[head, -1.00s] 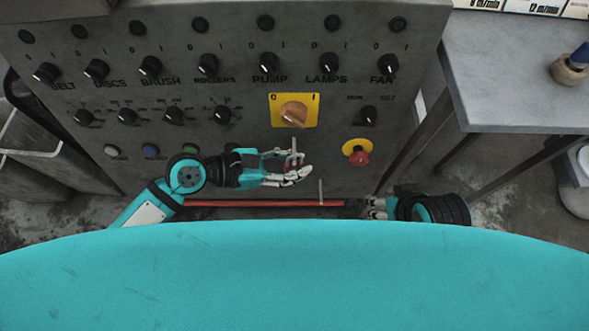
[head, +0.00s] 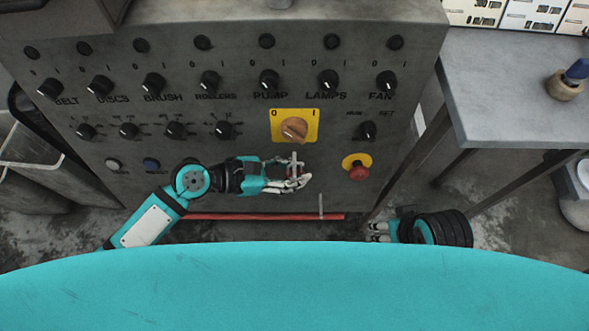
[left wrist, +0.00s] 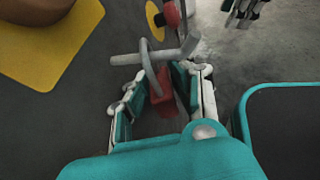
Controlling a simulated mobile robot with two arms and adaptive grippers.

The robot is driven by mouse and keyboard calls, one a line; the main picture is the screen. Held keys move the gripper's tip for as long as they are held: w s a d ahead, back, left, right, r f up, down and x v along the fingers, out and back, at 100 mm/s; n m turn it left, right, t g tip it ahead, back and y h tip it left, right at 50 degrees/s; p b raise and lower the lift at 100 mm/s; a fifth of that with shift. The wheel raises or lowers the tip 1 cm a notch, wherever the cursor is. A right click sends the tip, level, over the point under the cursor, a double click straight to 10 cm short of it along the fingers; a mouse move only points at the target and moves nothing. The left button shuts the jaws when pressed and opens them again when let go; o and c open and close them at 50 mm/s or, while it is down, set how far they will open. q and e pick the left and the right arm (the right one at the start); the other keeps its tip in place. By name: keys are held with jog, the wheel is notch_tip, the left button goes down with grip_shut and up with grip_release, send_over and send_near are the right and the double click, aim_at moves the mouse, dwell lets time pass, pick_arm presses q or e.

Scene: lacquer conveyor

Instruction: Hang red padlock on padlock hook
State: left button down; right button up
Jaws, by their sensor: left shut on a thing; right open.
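The red padlock (left wrist: 162,103) shows in the left wrist view between the fingers of my left gripper (left wrist: 160,100), which is shut on it. Its grey shackle (left wrist: 146,60) stands up from the body and appears to loop around the grey padlock hook (left wrist: 170,57). Whether the hook bears its weight I cannot tell. In the head view my left gripper (head: 295,182) is at the panel under the yellow switch plate, and the fingers mostly hide the padlock. The hook (head: 293,162) shows there just above the fingers. My right gripper (head: 376,232) is open and empty, low at the right.
The control panel (head: 240,140) carries several black knobs, an orange rotary switch (head: 294,129) and a red emergency button (head: 358,172). A red bar (head: 260,216) runs along its bottom, near a thin grey peg (head: 320,205). A grey table (head: 520,100) stands at the right.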

dwell(0.4)
pick_arm(q)
jog(key=c, duration=1.1)
grip_release()
jog(key=shift+w+a, duration=0.1)
jog(key=shift+a, duration=0.05)
